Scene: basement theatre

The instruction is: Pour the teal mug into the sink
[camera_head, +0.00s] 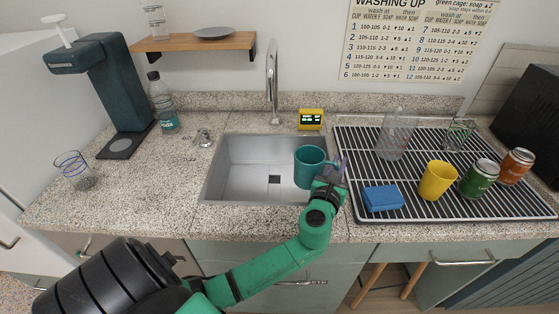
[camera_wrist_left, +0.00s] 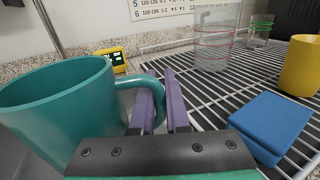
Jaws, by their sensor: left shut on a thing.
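The teal mug (camera_head: 309,166) is upright over the right part of the sink (camera_head: 238,178). Its body fills the left of the left wrist view (camera_wrist_left: 58,115), with the handle towards my purple fingers; its contents cannot be seen. My left gripper (camera_head: 336,168) is shut on the mug's handle, at the mug's right side near the sink's right front edge. The fingers also show in the left wrist view (camera_wrist_left: 164,88). The sink is a steel basin with a dark square drain and a tall faucet (camera_head: 272,82) behind it. My right gripper is not in view.
A yellow timer (camera_head: 310,119) stands behind the sink. The left of the sink is clear.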

